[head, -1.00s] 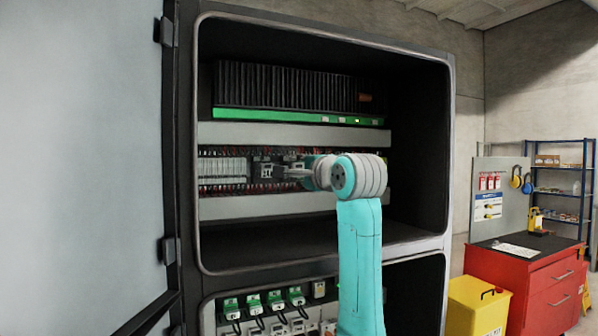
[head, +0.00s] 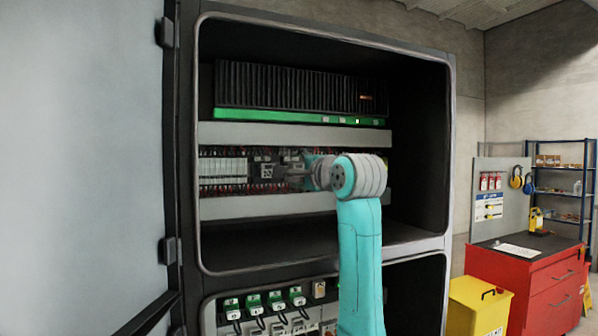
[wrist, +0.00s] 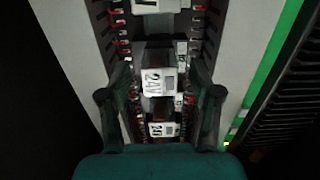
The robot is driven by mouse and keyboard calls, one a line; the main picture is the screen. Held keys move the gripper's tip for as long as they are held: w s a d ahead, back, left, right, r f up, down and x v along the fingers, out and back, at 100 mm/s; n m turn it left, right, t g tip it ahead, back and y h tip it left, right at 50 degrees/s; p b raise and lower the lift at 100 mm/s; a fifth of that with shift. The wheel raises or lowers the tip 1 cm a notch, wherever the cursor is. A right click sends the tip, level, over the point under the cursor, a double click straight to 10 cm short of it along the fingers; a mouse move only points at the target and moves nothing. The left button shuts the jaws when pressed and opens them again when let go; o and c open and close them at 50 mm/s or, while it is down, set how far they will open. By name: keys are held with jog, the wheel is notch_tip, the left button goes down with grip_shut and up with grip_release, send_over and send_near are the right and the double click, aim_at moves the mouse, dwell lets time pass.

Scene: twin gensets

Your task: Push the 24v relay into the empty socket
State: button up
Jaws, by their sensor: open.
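A pale relay marked 24V (wrist: 155,82) stands in the rail row, between the spread fingers of my gripper (wrist: 161,92) in the wrist view. Dark gaps show on both sides of it, so the fingers do not grip it. A second block with a similar label (wrist: 162,130) sits below it, nearer my palm. In the head view my gripper (head: 295,170) is at the rail, just right of a small pale-faced relay (head: 267,171). I cannot tell how deep the relay sits, and I cannot make out an empty socket.
A row of white modules (head: 222,170) lies to the left on the rail. Grey ducts (head: 270,207) run above and below it. A black finned unit with a green strip (head: 290,117) is above. The cabinet's side walls and open door (head: 80,160) bound the space.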

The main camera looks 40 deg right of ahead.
jog(key=shift+s, duration=0.1)
jog(key=v, duration=1.1)
jog(key=shift+s, duration=0.4)
jog(key=shift+a, duration=0.15)
